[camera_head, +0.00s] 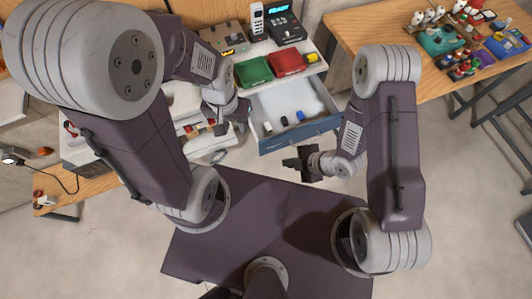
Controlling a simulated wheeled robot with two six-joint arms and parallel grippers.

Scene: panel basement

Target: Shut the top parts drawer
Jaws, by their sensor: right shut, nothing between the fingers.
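The top parts drawer (303,133) stands pulled out from its cabinet, with a blue-grey front and a pale inside.
On the cabinet top, behind the open drawer, stand a green bin (254,71) and a red bin (287,63). A phone (257,20) and a black device with a lit display (285,24) are further back. A wooden table (385,38) with colourful items stands at the right. Bare floor lies right of the drawer.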

